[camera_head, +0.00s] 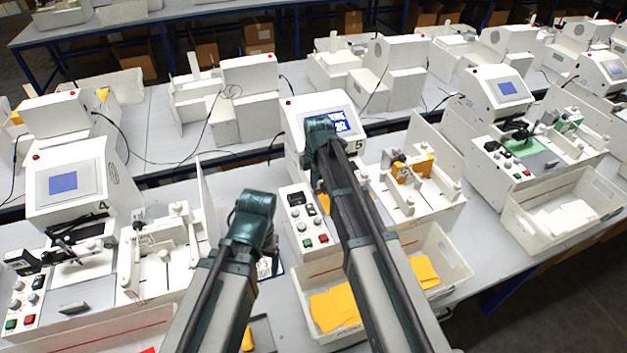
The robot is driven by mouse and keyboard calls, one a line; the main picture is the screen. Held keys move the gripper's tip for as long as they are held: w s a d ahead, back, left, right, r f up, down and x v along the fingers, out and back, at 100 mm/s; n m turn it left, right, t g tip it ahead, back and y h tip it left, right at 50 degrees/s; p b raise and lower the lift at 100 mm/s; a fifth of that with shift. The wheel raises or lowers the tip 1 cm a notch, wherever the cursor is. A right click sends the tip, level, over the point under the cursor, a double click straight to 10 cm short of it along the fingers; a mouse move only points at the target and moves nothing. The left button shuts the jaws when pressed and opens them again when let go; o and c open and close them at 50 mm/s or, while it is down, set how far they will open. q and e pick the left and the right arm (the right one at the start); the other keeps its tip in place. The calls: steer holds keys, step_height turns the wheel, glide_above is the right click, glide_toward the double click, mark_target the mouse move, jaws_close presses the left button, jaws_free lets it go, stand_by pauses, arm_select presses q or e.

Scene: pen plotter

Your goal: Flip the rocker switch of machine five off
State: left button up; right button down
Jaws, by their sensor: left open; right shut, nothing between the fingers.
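Machine five (292,125) stands in the middle of the front bench. It is a white plotter with a lit blue screen (342,122) and a "5" on its front. Its control panel (293,222) has a black rocker-like switch (296,198) at the top, with knobs and red and green buttons below. I cannot tell which way the switch is tipped. My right arm crosses in front of the machine and covers part of its screen and front. My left arm ends lower, left of the panel. The fingers of both grippers are hidden behind my arms.
Machine four (75,150) stands at left, another plotter (480,95) at right. A white bin (450,262) with orange pieces (335,307) sits below machine five. Another bin (577,237) stands at right. Cables run between machines. Benches behind hold more machines.

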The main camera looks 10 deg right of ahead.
mark_target(310, 206)
steer(key=shift+w, duration=0.1)
steer(key=shift+w+r, duration=0.1)
steer(key=shift+w, duration=0.6)
steer(key=f+b, duration=0.4)
steer(key=w+f+b, duration=0.1)
steer(key=f+b, duration=0.4)
steer(key=w+f+b, duration=0.1)
steer(key=f+b, duration=0.3)
steer(key=shift+a+f+b, duration=0.25)
steer(key=shift+f+b, duration=0.1)
steer(key=shift+f, duration=0.05)
steer(key=shift+w+f, duration=0.1)
steer(key=shift+f, duration=0.1)
steer(key=shift+r, duration=0.1)
steer(key=shift+s, duration=0.2)
steer(key=shift+s+d, duration=0.15)
steer(key=shift+s, duration=0.5)
steer(key=shift+r, duration=0.1)
